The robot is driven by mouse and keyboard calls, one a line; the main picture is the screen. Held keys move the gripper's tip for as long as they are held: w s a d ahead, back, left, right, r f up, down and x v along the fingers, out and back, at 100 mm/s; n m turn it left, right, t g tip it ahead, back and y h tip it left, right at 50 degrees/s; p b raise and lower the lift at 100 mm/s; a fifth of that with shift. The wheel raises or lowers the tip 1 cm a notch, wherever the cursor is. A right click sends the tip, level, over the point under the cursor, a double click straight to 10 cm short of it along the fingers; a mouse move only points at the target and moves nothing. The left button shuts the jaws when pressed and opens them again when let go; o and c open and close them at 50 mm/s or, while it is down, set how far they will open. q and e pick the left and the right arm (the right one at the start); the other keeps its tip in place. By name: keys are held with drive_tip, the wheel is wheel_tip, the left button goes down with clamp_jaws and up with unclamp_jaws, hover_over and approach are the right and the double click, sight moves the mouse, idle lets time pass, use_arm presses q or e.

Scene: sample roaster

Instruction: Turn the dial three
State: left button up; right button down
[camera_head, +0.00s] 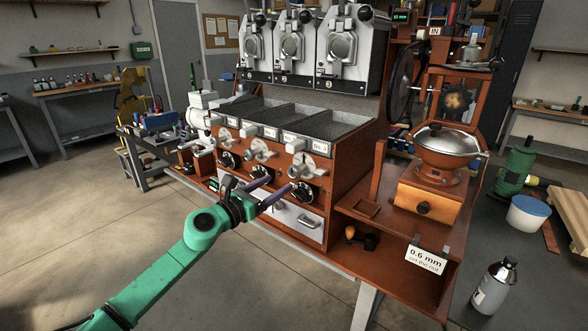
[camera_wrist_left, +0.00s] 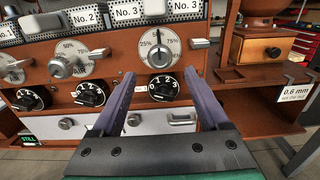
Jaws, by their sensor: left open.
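Dial three is taken here as the black numbered dial (camera_head: 302,193) at the right end of the roaster's lower row. It also shows in the left wrist view (camera_wrist_left: 163,87), with white digits, below the grey percent dial (camera_wrist_left: 159,50) of the No. 3 column. My left gripper (camera_head: 279,184) is open and empty in front of the panel. In the left wrist view its two purple fingers (camera_wrist_left: 160,78) stand left and right of the black dial. I cannot tell how far the fingertips are from the panel. My right gripper is not in view.
Another black dial (camera_wrist_left: 91,93) is left of the fingers. A drawer front with a metal handle (camera_wrist_left: 180,119) lies below. Open floor lies in front.

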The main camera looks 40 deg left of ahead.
sight(292, 174)
use_arm(q)
drive_tip(key=w, duration=0.9)
drive_tip(key=shift+a, duration=0.1)
drive_tip(key=shift+s, duration=0.1)
clamp_jaws()
